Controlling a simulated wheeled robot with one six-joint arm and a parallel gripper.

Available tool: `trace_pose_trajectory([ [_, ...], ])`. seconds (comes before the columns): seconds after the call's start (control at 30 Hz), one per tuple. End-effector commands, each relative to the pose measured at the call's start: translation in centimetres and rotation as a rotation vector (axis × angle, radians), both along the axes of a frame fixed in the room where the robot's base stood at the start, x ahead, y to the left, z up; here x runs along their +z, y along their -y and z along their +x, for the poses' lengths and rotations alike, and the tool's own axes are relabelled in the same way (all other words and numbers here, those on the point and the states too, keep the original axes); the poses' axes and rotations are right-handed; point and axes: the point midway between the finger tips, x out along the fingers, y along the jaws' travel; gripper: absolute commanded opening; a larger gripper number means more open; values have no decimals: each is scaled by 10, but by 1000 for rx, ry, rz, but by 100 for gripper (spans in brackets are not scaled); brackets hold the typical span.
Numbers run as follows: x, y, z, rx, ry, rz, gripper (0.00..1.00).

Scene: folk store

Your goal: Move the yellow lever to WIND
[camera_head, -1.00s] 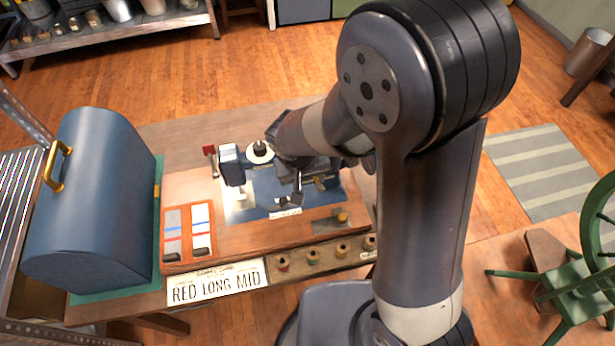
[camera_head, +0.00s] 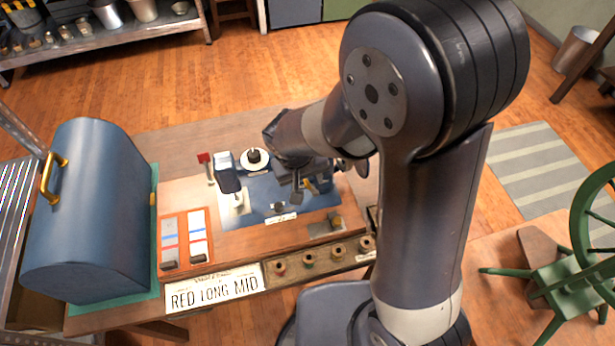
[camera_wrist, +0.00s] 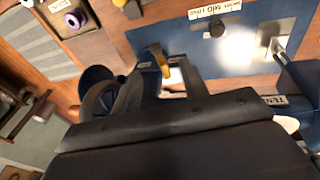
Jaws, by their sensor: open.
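The yellow lever (camera_head: 309,184) stands on the right part of the blue panel (camera_head: 262,207). In the wrist view the lever (camera_wrist: 160,62) shows upright between the dark fingers of my gripper (camera_wrist: 165,76). The fingers are apart, one on each side of it; I cannot tell whether either touches it. In the head view my gripper (camera_head: 297,184) is low over the panel, just left of the lever, and partly hides its base. The lever's position words cannot be read, so WIND is not identifiable here.
A dark knob (camera_wrist: 212,55) and a metal switch plate (camera_wrist: 277,45) are on the panel. A blue upright part (camera_head: 228,173) and a white-rimmed spool (camera_head: 254,159) stand left of my gripper. A blue domed case (camera_head: 90,220) fills the table's left side.

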Motion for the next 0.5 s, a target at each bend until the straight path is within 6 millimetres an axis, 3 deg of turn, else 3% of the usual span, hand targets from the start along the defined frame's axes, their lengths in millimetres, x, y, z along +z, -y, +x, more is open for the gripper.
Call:
trace_pose_trajectory([
  [0.5,44,-7,-8,1,1,0,42],
])
